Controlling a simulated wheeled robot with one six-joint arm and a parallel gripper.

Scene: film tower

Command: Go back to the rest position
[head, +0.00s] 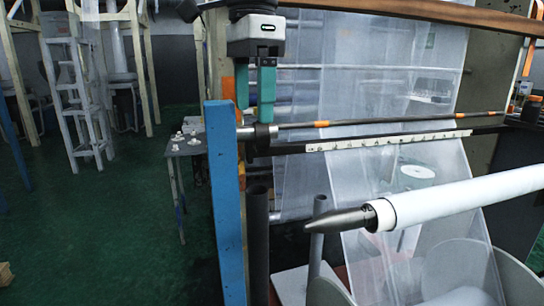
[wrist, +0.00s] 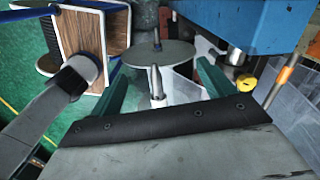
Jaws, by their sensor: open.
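My gripper (head: 254,108) hangs fingers-down at the upper middle of the head view, with a white and black body and two teal fingers. The fingers are parted with nothing seen between them. It is beside the top of a blue post (head: 225,190) and in front of the hanging clear film (head: 390,75). In the wrist view the teal fingers of the gripper (wrist: 158,68) are spread apart.
A white roll (head: 460,196) with a grey pointed end juts in from the right. A dark bar with a scale strip (head: 390,141) crosses behind the post. A small table (head: 188,140) with small white parts stands left of the post. Green floor (head: 120,240) is open at left.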

